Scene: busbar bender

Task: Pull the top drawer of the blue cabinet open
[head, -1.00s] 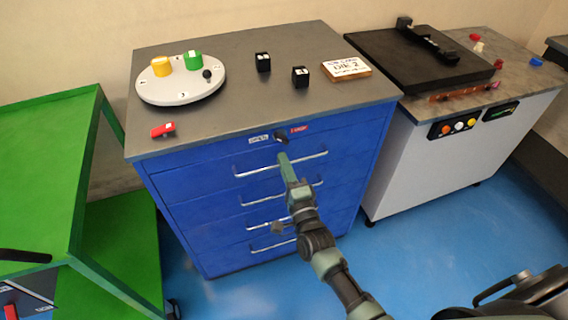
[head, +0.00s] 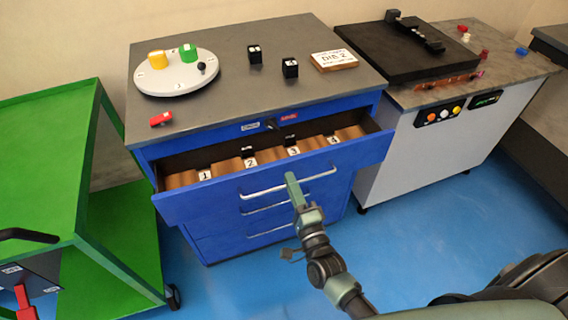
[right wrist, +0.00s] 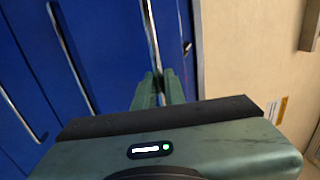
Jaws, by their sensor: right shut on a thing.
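The blue cabinet (head: 225,248) stands in the middle of the head view. Its top drawer (head: 225,199) is pulled well out and shows wooden compartments numbered 1 to 4, with black pieces at some of the labels. My right gripper (head: 291,178) is at the top drawer's silver handle (head: 262,191), shut on it near its middle. In the right wrist view the fingers (right wrist: 159,80) meet at the handle bar (right wrist: 151,35). My left gripper is out of view.
A round disc (head: 176,80) with yellow and green cylinders, a red piece (head: 160,118) and black blocks are on the cabinet top. A green cart (head: 45,150) stands left, a grey machine cabinet (head: 420,140) right. Blue floor is free in front.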

